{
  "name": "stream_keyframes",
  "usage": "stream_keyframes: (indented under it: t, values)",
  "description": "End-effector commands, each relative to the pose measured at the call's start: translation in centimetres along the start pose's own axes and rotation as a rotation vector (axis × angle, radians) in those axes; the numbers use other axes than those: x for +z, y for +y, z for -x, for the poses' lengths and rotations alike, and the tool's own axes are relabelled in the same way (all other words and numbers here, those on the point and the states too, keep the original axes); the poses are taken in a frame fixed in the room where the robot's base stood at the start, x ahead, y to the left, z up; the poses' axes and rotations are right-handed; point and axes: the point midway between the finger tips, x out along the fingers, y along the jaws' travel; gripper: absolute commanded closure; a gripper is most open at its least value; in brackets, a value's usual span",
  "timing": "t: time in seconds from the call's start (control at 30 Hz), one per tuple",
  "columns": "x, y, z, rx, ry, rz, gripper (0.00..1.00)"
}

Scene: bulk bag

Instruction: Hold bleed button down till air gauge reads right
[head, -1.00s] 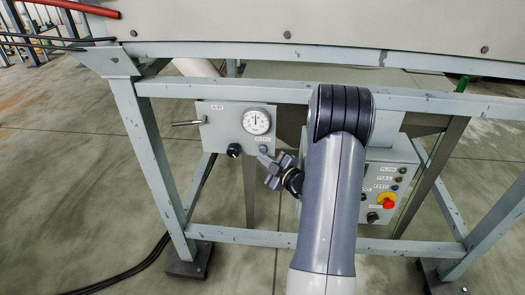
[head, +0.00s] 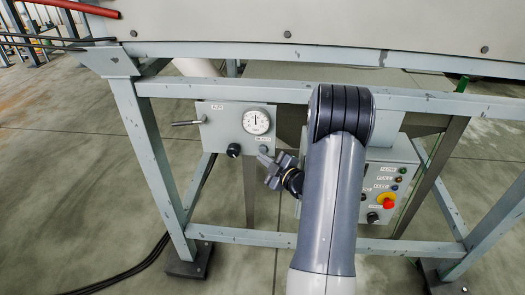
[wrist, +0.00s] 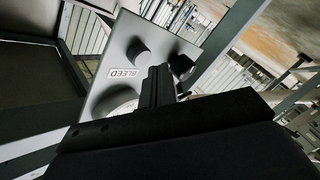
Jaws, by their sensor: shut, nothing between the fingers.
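The grey air panel (head: 225,128) hangs on the frame left of my arm. Its round white gauge (head: 256,122) has a dark needle pointing about straight up; the numbers are too small to read. The grey bleed button (head: 263,149) sits under the gauge and its label. In the wrist view the button (wrist: 138,52) stands out beside the BLEED label (wrist: 125,72), and the gauge (wrist: 120,104) is partly hidden. My gripper (head: 264,159) is shut and empty, its tips just below the button. In the wrist view my gripper (wrist: 158,75) is beside the button, seemingly apart from it.
A black knob (head: 234,150) is at the panel's lower left, and a lever (head: 187,123) sticks out on its left side. A second control box (head: 378,180) with a red stop button (head: 388,201) is right of my arm. Steel frame bars (head: 160,160) surround the panel.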

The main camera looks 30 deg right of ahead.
Motion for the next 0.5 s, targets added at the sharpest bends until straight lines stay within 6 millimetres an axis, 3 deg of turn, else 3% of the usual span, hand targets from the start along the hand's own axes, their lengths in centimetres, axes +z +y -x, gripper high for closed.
stream_keyframes:
  t: [0.5]
  values:
    - [0.41, 0.43, -0.59, -0.001, 0.000, 0.000, 1.00]
